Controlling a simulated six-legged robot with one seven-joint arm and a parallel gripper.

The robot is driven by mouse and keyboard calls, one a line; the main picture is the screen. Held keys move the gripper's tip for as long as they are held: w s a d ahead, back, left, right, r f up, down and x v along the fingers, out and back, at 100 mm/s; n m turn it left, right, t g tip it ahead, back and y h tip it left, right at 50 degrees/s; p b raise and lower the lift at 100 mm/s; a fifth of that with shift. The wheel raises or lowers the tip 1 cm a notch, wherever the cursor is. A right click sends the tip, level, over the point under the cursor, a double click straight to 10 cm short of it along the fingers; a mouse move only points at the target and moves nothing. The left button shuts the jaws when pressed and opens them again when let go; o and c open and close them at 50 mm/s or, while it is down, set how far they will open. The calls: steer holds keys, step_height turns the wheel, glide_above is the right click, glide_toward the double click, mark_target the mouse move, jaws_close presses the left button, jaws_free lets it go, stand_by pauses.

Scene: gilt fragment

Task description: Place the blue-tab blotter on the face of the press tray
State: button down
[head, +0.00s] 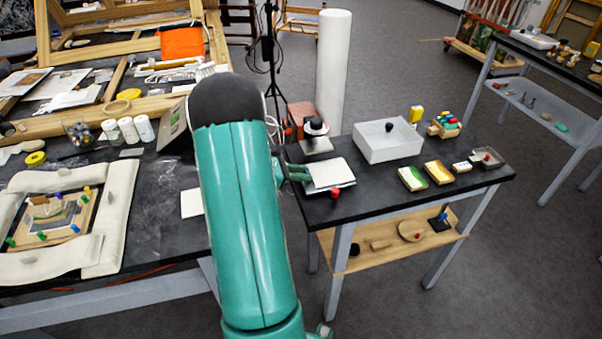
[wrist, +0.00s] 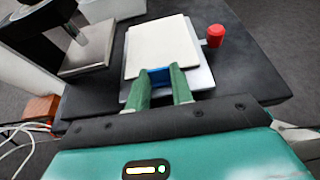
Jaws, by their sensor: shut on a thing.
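My gripper (wrist: 163,88) is shut on the blue tab (wrist: 159,75) of a cream, flat blotter (wrist: 160,45). In the head view the gripper (head: 297,173) reaches in from the left, partly behind my arm. The blotter (head: 328,170) is roughly level above a pale grey plate (wrist: 203,78), which shows along its right and near sides. This plate appears to be the press tray; a red knob (wrist: 215,36) stands at its right side. I cannot tell whether the blotter touches the plate.
A small press (wrist: 84,52) with a metal base stands left of the blotter. A white open box (head: 388,142), shallow coloured trays (head: 438,172) and a block with coloured knobs (head: 445,127) are farther right. Dark tabletop is bare right of the red knob.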

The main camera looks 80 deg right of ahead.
steer(key=c, duration=1.2)
jaws_free()
steer(key=shift+c, duration=0.2)
steer(key=shift+r, duration=0.1)
steer(key=v, duration=1.2)
